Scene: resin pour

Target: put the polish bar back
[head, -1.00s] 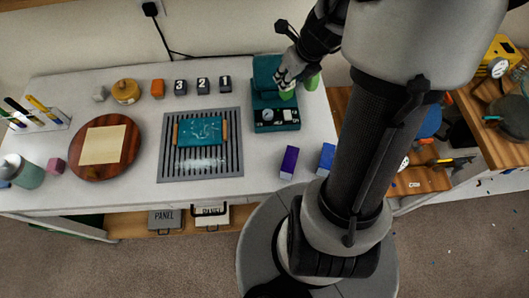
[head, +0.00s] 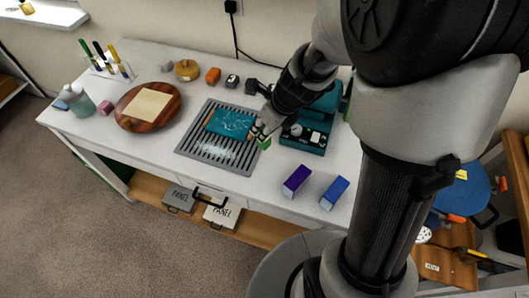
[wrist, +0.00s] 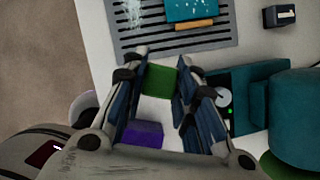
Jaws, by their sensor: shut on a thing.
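My gripper (head: 258,134) is shut on a small green bar, which I take to be the polish bar (head: 265,143). It is over the white bench, between the slotted grey grate (head: 217,160) and the teal machine (head: 306,140). In the wrist view the green bar (wrist: 160,80) sits between the fingertips (wrist: 161,84), beside the grate's edge. Whether the bar touches the bench is unclear. My arm hides part of the teal machine in the head view.
A purple box (head: 297,181) and a blue box (head: 334,193) stand near the front edge. A round wooden board (head: 128,120) is at left. Bare bench lies between the grate and the purple box.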

